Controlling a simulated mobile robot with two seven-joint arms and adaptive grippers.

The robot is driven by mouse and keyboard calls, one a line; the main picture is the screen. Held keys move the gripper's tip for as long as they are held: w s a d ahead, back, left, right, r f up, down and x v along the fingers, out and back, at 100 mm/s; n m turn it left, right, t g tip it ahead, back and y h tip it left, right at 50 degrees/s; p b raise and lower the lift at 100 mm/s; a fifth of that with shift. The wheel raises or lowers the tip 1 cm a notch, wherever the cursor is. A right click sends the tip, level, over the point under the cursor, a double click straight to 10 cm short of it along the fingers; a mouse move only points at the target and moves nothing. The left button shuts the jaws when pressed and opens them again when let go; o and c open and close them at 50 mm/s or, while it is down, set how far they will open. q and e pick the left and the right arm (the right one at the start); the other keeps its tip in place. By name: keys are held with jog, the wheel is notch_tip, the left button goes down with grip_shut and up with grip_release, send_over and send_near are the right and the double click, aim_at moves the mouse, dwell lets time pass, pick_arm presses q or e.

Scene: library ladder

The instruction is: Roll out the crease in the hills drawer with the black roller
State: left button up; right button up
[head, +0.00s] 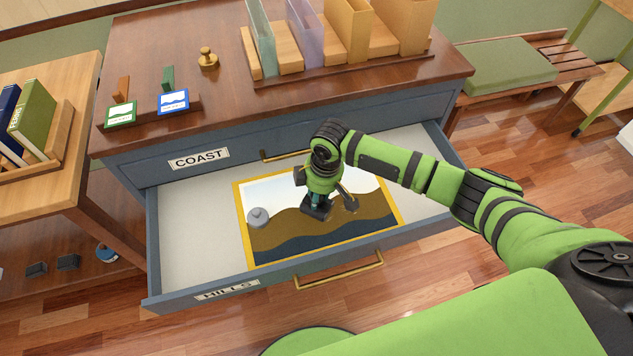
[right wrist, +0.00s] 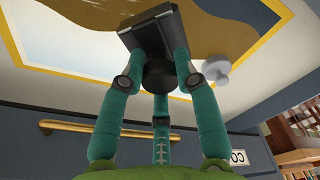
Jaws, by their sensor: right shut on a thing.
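The hills drawer (head: 190,250) is pulled open, with the HILLS label (head: 227,290) on its front. Inside lies a hills picture (head: 290,245) with a yellow border, brown hills and a pale sky. My right gripper (head: 318,197) is over the middle of the picture, shut on the black roller (head: 317,211). In the right wrist view, teal fingers close around the handle of the black roller (right wrist: 150,32), whose block is at or just above the sheet; contact is unclear. I cannot make out the crease. My left gripper is not in view.
A grey knobbed weight (head: 258,217) sits on the picture's left side, and a similar greyish thing (head: 350,203) is right of the roller. The COAST drawer (head: 150,168) above is closed. The cabinet top (head: 220,90) holds dividers and a brass weight (head: 208,60).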

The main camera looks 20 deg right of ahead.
notch_tip(320, 180, up, 2)
jog(key=shift+r+p, duration=0.25)
jog(key=shift+p, duration=0.75)
jog(key=shift+r, duration=0.1)
